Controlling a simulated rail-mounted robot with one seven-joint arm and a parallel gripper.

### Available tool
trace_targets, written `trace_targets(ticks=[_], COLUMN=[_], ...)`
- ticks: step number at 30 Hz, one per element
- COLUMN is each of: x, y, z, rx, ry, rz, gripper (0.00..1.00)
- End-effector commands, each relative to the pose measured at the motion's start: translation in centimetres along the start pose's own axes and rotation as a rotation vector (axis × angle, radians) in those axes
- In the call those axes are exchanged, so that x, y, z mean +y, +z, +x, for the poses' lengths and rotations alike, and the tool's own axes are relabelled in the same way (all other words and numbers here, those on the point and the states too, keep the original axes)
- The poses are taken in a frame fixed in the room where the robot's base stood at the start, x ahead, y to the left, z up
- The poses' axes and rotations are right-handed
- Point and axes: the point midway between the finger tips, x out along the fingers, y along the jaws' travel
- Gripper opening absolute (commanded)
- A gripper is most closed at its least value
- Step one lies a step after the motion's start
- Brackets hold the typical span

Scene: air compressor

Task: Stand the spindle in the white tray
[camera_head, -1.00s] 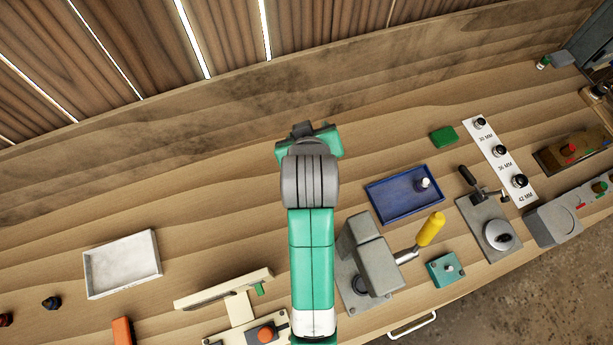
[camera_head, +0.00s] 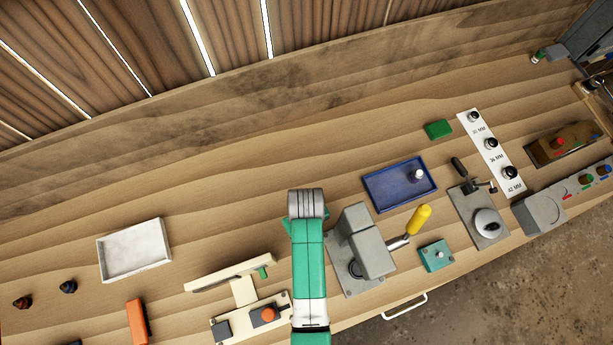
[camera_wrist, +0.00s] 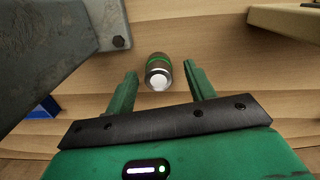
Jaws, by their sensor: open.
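The white tray (camera_head: 135,250) lies on the bench at the left in the head view and is empty. A short cylinder, which I take as the spindle (camera_wrist: 158,68), shows in the wrist view. It has a dark body, a green band and a bright end towards me. I cannot tell whether it stands or lies. My gripper (camera_wrist: 160,76) is open, with the cylinder just beyond and between its green fingertips, not gripped. In the head view my arm hides both the gripper and the cylinder.
A grey press (camera_head: 362,245) with a yellow handle stands close right of my arm; its grey metal (camera_wrist: 60,45) fills the upper left wrist view. A cream fixture (camera_head: 240,285) stands left of my arm. A blue tray (camera_head: 400,185) lies farther right. Bench behind is clear.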

Motion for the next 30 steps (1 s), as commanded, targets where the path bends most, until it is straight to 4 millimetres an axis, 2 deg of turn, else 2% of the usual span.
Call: trace_targets(ticks=[3, 10, 11, 18, 19, 26, 30], x=[0.1, 0.1, 0.1, 0.1, 0.1, 0.1, 0.1], y=[0.0, 0.0, 0.0, 0.0, 0.0, 0.0, -0.1], z=[1.4, 1.6, 1.6, 1.6, 1.5, 1.4, 0.5], rx=[0.0, 0.002, 0.002, 0.002, 0.002, 0.002, 0.004], ry=[0.0, 0.001, 0.001, 0.001, 0.002, 0.002, 0.003], rz=[0.001, 0.001, 0.001, 0.001, 0.001, 0.001, 0.001], gripper=[0.54, 0.54, 0.5, 0.03, 0.0, 0.0, 0.0])
